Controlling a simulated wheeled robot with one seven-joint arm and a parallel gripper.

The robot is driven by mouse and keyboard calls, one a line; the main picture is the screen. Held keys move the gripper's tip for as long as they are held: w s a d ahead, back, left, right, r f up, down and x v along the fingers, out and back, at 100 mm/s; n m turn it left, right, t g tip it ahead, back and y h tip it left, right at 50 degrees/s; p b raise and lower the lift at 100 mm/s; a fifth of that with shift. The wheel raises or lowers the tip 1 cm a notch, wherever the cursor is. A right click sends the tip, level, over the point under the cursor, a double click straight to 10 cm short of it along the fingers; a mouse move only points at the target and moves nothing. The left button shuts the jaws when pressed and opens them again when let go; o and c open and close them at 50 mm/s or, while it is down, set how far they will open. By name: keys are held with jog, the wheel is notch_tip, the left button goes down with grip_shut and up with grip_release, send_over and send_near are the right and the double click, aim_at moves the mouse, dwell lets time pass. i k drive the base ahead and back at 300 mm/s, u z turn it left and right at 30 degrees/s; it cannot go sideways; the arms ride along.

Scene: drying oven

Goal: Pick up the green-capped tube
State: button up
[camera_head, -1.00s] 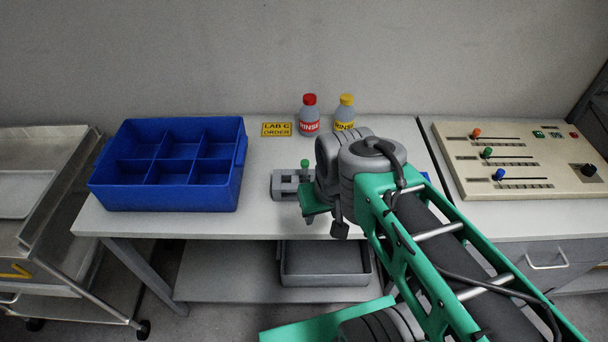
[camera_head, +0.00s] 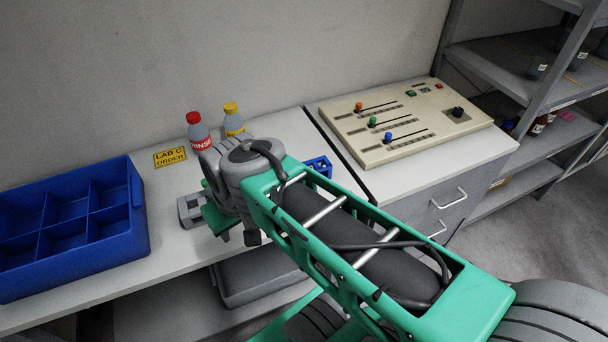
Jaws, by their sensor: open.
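The green cap of the tube (camera_head: 205,184) shows as a small green spot just left of my wrist. The rest of the tube is hidden or too small to make out. It is at the grey rack (camera_head: 188,209) on the white bench, which my wrist partly covers. My gripper (camera_head: 234,228) is beside the rack, on its right in the picture. It is open; its fingers are mostly hidden by my arm, and I cannot tell its height above the bench.
A blue compartment box (camera_head: 140,225) stands on the left. Two rinse bottles, red-capped (camera_head: 198,132) and yellow-capped (camera_head: 233,120), stand behind the rack near a yellow label (camera_head: 170,157). A small blue rack (camera_head: 320,166) is partly behind my arm. A slider panel (camera_head: 400,125) fills the right bench.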

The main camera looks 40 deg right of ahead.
aim_at(210, 196)
jog(key=u, duration=0.5)
jog(key=k, duration=1.2)
jog(key=i, duration=0.85)
jog(key=u, duration=0.65)
jog(key=i, duration=0.8)
jog(key=u, duration=0.9)
